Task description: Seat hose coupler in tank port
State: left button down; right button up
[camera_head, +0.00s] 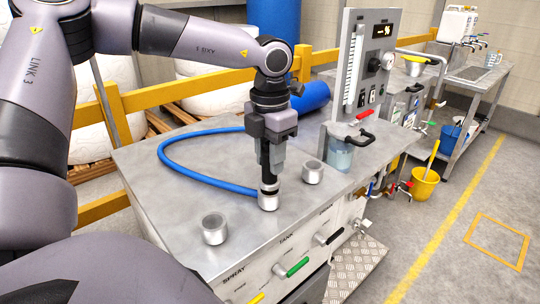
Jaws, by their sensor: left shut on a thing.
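My left gripper (269,150) points straight down over the metal worktop (190,184). It is shut on the black, upright hose coupler (267,171). The coupler's lower end meets the middle of three silver ports, the tank port (268,202), which lines up with the TANK label on the front panel. I cannot tell whether the coupler is inside the port or only resting on its rim. The blue hose (172,165) loops over the worktop to the left. One end passes behind the coupler's lower part, the other behind the gripper. My right gripper is not in view.
Empty silver ports stand at the front left (214,229) and right (313,172). Green (297,267) and black handles stick out of the front panel. A gauge panel (365,75) stands at the back right. A yellow rail (190,80) runs behind. The worktop inside the hose loop is clear.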

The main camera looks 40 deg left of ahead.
pick_arm(q)
jog(key=shift+f+b, duration=0.55)
jog(key=shift+f, duration=0.15)
jog(key=c, duration=0.7)
grip_release()
jog(key=shift+r, duration=0.15)
jog(key=shift+r, duration=3.6)
